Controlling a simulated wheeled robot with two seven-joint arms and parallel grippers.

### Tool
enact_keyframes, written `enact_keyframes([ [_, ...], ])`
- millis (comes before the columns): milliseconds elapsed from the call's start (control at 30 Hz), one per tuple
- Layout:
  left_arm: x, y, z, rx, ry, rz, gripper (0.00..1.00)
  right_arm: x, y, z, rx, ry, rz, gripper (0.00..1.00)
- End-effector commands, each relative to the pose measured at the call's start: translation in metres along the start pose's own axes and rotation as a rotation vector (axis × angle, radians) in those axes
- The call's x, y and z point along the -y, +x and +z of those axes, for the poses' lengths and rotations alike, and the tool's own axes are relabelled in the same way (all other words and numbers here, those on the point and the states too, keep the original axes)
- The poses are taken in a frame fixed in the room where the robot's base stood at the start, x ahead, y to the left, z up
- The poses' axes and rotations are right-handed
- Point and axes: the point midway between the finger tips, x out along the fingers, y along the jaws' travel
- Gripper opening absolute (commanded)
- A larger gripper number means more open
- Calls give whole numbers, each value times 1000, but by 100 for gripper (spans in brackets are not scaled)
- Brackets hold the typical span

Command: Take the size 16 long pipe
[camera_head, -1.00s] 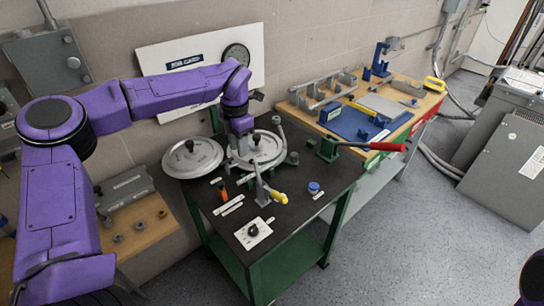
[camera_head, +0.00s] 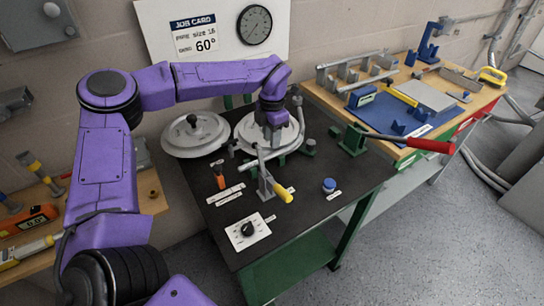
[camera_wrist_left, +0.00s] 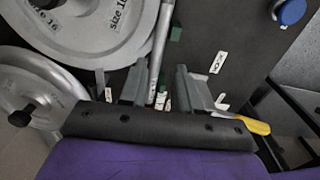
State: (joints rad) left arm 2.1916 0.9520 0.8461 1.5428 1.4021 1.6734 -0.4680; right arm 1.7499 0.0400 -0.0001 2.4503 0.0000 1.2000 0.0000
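My left gripper (camera_head: 272,138) is over the front disc (camera_head: 285,134) on the black bench. In the left wrist view its two fingers (camera_wrist_left: 165,90) are apart, and a grey rod (camera_wrist_left: 160,50) shows between them. I cannot tell whether the rod is below them or between them. The disc in the left wrist view (camera_wrist_left: 80,25) carries "size 16" labels. Grey pipe-like pieces and a rack (camera_head: 350,75) stand on the wooden table at the back right. I cannot tell which piece is the size 16 long pipe. My right gripper is not in view.
A job card (camera_head: 195,32) reads "pipe size 16, 60°". A second disc (camera_head: 196,134) lies to the left. A yellow-handled lever (camera_head: 270,182), a blue cap (camera_head: 329,185) and a dial plate (camera_head: 247,231) are on the bench. A red-handled lever (camera_head: 410,142) sticks out right.

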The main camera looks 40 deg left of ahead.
Motion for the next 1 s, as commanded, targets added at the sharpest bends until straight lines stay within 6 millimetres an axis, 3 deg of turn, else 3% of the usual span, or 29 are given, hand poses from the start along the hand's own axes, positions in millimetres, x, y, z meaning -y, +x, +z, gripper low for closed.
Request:
enact_keyframes([
  [167, -1, 19, -1, -2, 0, -1, 32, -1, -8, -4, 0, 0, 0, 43],
  [400, -3, 60, -1, -2, 1, 0, 32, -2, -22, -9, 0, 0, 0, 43],
  [667, -3, 66, -1, 1, 0, 1, 32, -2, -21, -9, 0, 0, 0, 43],
  [767, -3, 66, -1, 1, 0, 1, 2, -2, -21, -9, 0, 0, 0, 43],
  [1000, -3, 66, -1, 2, 0, 1, 0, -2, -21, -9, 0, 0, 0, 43],
])
